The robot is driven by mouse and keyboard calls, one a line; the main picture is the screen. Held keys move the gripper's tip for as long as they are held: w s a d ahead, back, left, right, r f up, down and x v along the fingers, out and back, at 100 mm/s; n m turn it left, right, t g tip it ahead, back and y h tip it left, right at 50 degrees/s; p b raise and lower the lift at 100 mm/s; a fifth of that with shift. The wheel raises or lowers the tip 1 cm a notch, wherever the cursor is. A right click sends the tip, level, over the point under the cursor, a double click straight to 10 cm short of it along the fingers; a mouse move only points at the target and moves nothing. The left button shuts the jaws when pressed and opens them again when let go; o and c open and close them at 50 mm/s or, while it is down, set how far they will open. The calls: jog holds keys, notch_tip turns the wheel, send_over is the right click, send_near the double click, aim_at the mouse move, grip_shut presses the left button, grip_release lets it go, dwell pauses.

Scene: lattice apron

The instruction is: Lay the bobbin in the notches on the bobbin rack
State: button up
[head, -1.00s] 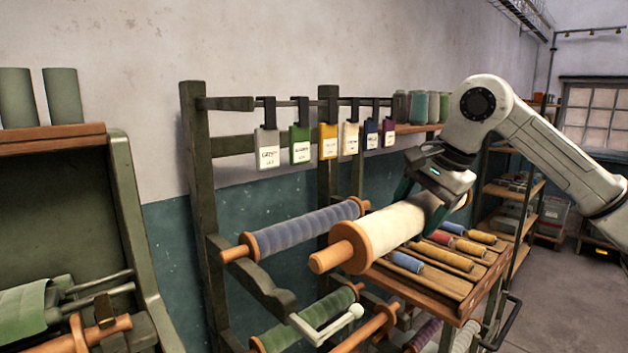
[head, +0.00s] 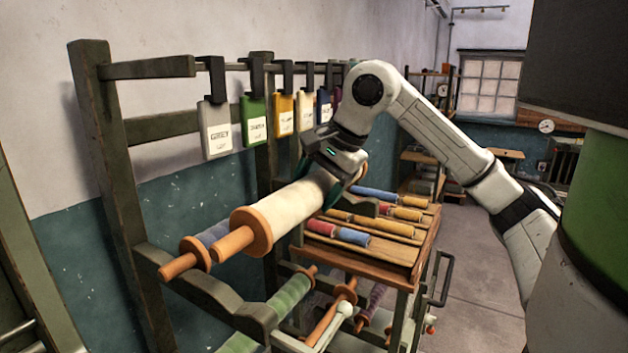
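A large bobbin of cream thread (head: 292,205) with orange wooden flanges and axle ends hangs in front of the bobbin rack (head: 128,225). My gripper (head: 338,172) is around the bobbin toward its far end and appears shut on it; the fingertips are partly hidden. The near axle end (head: 233,244) points to the lower left, above the rack's curved dark arm (head: 200,292). A blue-grey bobbin (head: 212,235) rests on the rack behind the cream one, which partly hides it. The notches cannot be made out clearly.
Coloured tags, including a grey one (head: 217,128), hang from the rack's upper rail. A green bobbin (head: 288,295) sits lower. A wooden cart (head: 400,262) with several small spools stands at the right. Open floor (head: 490,260) lies beyond it.

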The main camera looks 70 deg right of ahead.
jog(key=shift+s+f+b, duration=0.1)
jog(key=shift+f+b, duration=0.6)
jog(key=shift+f, duration=1.7)
jog(key=shift+a+b, duration=0.25)
jog(key=shift+b, duration=0.25)
jog(key=shift+f+b, duration=1.35)
jog(key=shift+b, duration=0.25)
jog(key=shift+f+b, duration=0.6)
jog(key=shift+b, duration=0.75)
jog(key=o, duration=1.5)
jog(key=b+v, duration=0.1)
jog(key=v, duration=0.9)
jog(key=shift+s+r, duration=0.15)
jog(key=shift+r, duration=0.2)
